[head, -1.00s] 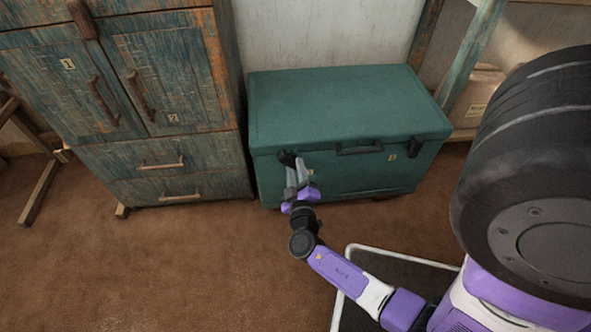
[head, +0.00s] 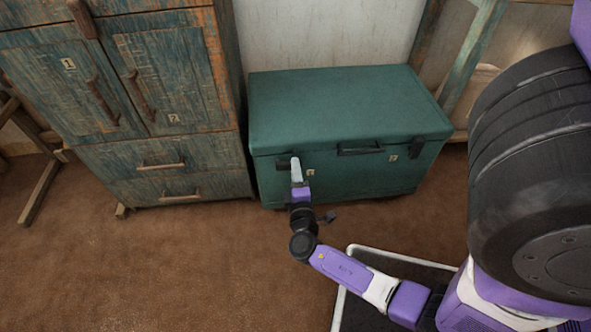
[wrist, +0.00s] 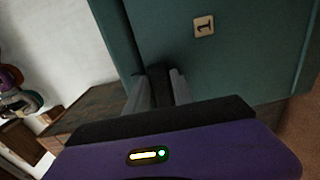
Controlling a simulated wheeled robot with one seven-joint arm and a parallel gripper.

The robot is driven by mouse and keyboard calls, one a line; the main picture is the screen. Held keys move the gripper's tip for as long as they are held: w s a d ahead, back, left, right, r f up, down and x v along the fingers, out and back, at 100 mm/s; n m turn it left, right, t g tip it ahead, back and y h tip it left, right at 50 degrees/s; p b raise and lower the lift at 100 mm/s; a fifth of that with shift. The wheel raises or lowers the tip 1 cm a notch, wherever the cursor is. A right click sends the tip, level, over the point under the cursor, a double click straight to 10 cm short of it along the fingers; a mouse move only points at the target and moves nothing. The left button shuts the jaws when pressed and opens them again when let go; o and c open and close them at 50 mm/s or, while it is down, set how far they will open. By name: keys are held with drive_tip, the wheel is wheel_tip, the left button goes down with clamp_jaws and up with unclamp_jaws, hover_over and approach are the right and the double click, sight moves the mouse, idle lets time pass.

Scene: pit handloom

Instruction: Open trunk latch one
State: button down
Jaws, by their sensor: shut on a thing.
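The teal trunk (head: 345,112) stands against the wall with its lid down. Latch one (head: 283,164) is a small dark piece at the front left, just under the lid edge, beside the label "1" (wrist: 204,25). My gripper (head: 296,168) is at this latch, reaching up from the front. In the wrist view my gripper (wrist: 158,88) has its two grey fingers on either side of the dark latch (wrist: 158,74), shut on it. In the head view the finger and hand partly cover the latch, so its exact angle is hard to tell.
A second dark latch (head: 416,148) and a dark handle (head: 360,149) are on the trunk's front. A worn blue wooden cabinet (head: 165,160) stands close on the left. A wooden frame (head: 470,60) stands at the right. The brown floor (head: 190,265) in front is clear.

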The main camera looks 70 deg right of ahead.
drive_tip(key=shift+n, duration=0.3)
drive_tip(key=c, duration=1.1)
unclamp_jaws()
drive_tip(key=p+v, duration=0.2)
drive_tip(key=v, duration=0.6)
